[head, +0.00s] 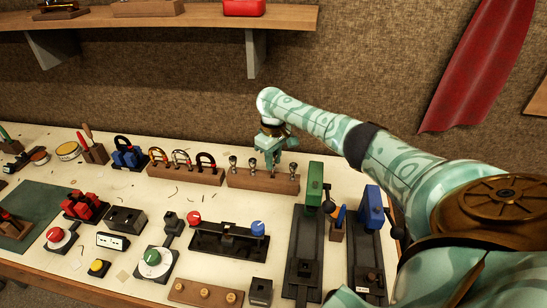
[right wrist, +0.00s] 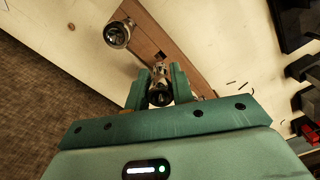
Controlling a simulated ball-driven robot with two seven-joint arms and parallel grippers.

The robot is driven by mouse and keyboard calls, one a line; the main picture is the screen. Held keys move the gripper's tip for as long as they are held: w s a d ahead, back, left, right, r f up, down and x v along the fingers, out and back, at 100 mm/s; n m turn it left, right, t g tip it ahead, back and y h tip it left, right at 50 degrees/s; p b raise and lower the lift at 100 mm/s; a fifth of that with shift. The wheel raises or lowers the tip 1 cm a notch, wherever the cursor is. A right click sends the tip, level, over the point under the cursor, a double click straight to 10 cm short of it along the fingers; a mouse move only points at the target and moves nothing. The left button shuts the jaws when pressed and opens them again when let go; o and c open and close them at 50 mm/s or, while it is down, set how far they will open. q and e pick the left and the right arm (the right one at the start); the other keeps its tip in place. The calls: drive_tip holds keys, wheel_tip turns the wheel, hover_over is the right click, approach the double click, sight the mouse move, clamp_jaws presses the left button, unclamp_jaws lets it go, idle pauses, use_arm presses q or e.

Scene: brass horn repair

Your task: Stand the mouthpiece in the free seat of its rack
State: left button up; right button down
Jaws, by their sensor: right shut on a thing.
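The wooden mouthpiece rack (head: 262,182) stands near the back of the bench, with several silvery mouthpieces upright along it. My right gripper (head: 270,160) is over the right half of the rack, pointing down. In the right wrist view the right gripper (right wrist: 160,88) is shut on a mouthpiece (right wrist: 160,97), seen end-on with its dark cup toward the camera. The rack (right wrist: 165,38) lies beyond it, with another mouthpiece (right wrist: 117,34) standing to the left. My left gripper is not in view.
A wooden block with horseshoe-shaped pieces (head: 184,175) stands left of the rack. A green-topped tool (head: 314,188) and a blue-topped one (head: 371,208) stand to the right. A black fixture (head: 228,242) is in front. A shelf (head: 200,17) hangs above the bench.

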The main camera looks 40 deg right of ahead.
drive_tip(key=shift+f+b, duration=0.55)
drive_tip(key=shift+f, duration=1.3)
drive_tip(key=c, duration=1.1)
unclamp_jaws()
drive_tip(key=shift+r, duration=0.1)
wheel_tip(320, 180, up, 16)
drive_tip(key=p, duration=0.7)
drive_tip(key=shift+r, duration=0.15)
